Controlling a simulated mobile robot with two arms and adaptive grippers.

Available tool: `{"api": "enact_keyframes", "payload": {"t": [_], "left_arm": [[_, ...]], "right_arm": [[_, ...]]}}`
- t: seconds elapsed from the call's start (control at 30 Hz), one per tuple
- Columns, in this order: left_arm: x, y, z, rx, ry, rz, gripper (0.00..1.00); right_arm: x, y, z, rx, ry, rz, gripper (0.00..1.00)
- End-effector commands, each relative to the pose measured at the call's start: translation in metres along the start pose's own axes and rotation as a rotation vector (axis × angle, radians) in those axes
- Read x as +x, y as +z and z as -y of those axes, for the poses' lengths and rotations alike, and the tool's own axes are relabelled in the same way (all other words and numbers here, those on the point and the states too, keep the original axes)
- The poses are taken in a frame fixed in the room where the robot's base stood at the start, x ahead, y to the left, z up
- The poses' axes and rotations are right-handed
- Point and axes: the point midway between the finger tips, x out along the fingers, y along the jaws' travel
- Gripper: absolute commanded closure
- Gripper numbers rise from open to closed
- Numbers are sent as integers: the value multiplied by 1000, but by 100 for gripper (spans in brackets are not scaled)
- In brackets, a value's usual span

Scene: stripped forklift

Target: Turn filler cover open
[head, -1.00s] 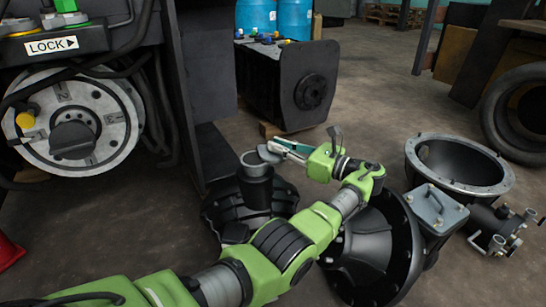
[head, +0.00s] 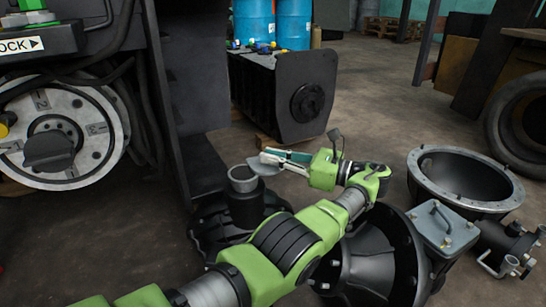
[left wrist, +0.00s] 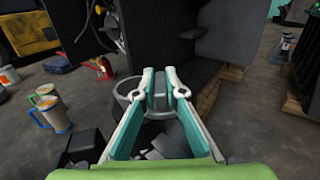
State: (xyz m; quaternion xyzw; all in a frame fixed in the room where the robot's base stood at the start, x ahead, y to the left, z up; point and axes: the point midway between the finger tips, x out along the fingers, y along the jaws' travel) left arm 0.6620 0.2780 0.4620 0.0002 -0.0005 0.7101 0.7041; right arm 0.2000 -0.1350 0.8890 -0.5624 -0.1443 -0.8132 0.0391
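The filler neck (head: 243,186) is a black upright cylinder with a grey rim and an open mouth, left of centre in the head view. Its rim also shows in the left wrist view (left wrist: 126,88). The filler cover (head: 263,168) is a grey disc at the right side of the rim, swung off the mouth. My left gripper (head: 268,156) reaches it from the right, its teal fingers shut on the cover. In the left wrist view the grey cover (left wrist: 159,97) sits between the two fingers. Whether it still touches the neck is hard to tell. My right gripper is not in view.
A black bell housing (head: 370,260) and a grey-lidded box (head: 443,232) lie close to my left arm. An open round housing (head: 465,180) stands at the right. A dark upright panel (head: 170,100) rises left of the neck. Cups (left wrist: 52,112) stand at left in the wrist view.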

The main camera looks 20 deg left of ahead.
Motion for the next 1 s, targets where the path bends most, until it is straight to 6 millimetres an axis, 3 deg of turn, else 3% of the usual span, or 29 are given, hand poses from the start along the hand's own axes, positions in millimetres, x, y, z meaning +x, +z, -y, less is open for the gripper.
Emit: {"api": "enact_keyframes", "payload": {"t": [0.07, 0.53, 0.7, 1.0], "left_arm": [[1, -1, 0, 1, 0, -2, 72], [1, 7, 0, -2, 1, -1, 72], [1, 27, 0, -5, 0, -2, 72], [1, 86, 0, -3, 1, 0, 72]], "right_arm": [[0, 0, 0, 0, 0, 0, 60], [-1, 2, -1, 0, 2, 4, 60], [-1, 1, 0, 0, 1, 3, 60], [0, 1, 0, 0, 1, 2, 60]]}}
